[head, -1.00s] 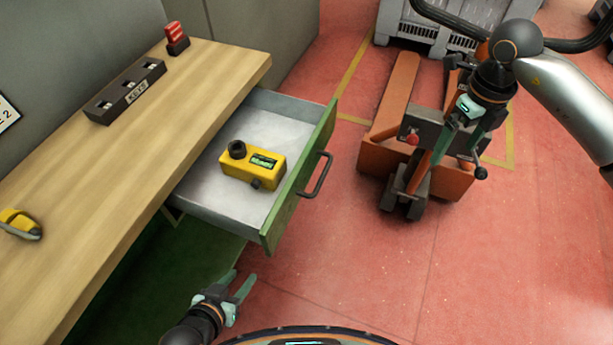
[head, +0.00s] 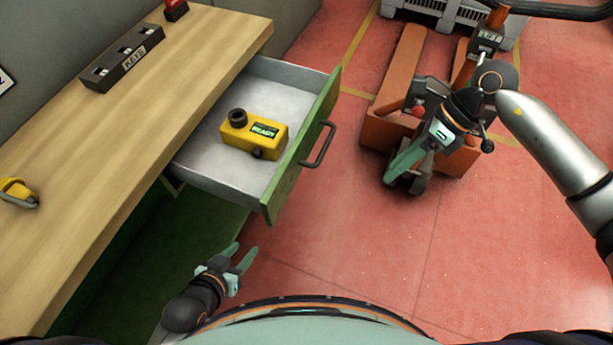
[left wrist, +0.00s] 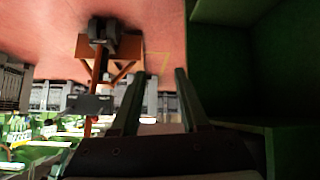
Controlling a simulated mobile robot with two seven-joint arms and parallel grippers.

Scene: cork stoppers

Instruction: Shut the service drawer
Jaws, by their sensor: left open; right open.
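The service drawer (head: 217,177) is pulled out from under the wooden bench. It has grey walls, a green front (head: 301,150) and a dark bar handle (head: 318,145). A yellow device (head: 252,137) with a black knob and a small lit display lies inside it. My left gripper (head: 242,260) is open and empty, below the drawer's near corner and apart from it. Its two fingers (left wrist: 160,95) also show in the left wrist view. My right gripper (head: 398,172) is open and empty, right of the handle with a gap of floor between them.
The bench top (head: 150,130) carries a dark key rack (head: 122,60), a red item (head: 175,8) and a yellow tool (head: 17,192). An orange pallet truck (head: 390,95) stands behind my right gripper. A grey crate (head: 455,12) is at the back. Red floor in front is clear.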

